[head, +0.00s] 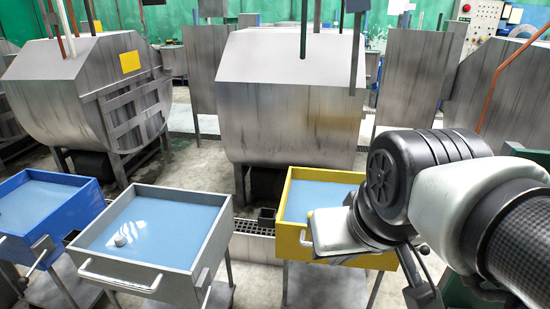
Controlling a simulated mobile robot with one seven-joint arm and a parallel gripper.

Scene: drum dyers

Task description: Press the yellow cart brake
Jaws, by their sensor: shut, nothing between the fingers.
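The yellow cart (287,213), a square tray on legs with pale blue liquid in it, stands right of centre. My arm comes in from the right and hides the tray's right side.
A grey cart (205,248) with a side lever (206,284) stands left of the yellow one. A blue cart (90,225) with a similar lever (40,257) is farther left. Large metal drums (290,115) stand behind. A floor grate (250,228) lies between the grey and yellow carts.

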